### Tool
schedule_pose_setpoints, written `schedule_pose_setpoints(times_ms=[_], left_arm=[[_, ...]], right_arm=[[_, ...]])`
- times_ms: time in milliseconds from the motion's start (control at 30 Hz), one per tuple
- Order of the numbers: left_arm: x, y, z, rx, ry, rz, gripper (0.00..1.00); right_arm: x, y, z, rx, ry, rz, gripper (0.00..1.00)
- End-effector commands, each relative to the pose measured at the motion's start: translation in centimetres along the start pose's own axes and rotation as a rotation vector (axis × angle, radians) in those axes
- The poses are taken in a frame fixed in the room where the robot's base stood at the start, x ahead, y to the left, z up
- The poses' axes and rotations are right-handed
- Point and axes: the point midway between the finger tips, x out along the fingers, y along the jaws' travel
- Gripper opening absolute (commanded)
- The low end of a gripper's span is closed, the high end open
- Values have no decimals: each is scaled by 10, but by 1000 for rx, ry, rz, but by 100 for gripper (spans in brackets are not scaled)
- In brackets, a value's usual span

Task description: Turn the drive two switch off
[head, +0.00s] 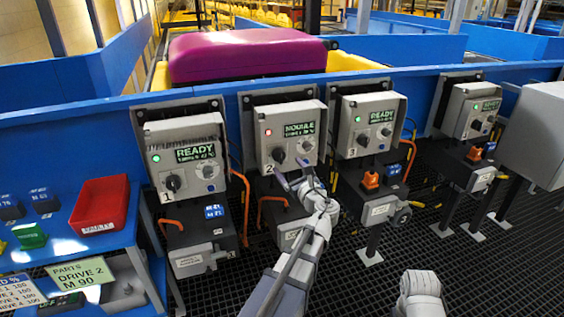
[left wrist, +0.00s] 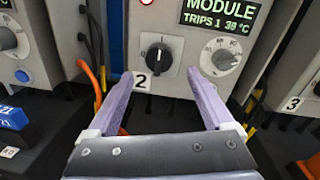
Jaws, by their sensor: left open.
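The drive two box (head: 262,150) is grey, marked 2, with a red lamp and a screen reading MODULE. Its black rotary switch (head: 279,155) sits at the lower left of the face. In the left wrist view the switch (left wrist: 157,60) is upright on a white plate, its handle roughly vertical; I cannot read its position labels. My left gripper (head: 293,183) is open and empty just below the box. In the left wrist view its two pale fingers (left wrist: 160,86) flank the space below the switch, not touching it.
Boxes with green lamps stand beside it: drive one (head: 155,140) at left and a third (head: 350,125) at right. A grey dial (left wrist: 220,57) is right of the switch. Orange cables (left wrist: 92,80) hang nearby. A purple suitcase (head: 245,55) lies behind the blue wall.

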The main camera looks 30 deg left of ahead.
Motion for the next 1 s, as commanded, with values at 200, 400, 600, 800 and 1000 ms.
schedule_pose_setpoints(times_ms=[200,400,600,800,1000], left_arm=[[36,-1,0,-2,0,3,86],[54,-1,-1,-2,1,2,86],[58,0,0,-3,1,1,86],[58,0,0,-3,1,1,82],[58,0,0,-3,1,1,60]], right_arm=[[0,0,0,0,0,0,50],[0,0,0,0,0,0,50],[0,0,0,0,0,0,50],[0,0,0,0,0,0,50],[0,0,0,0,0,0,50]])
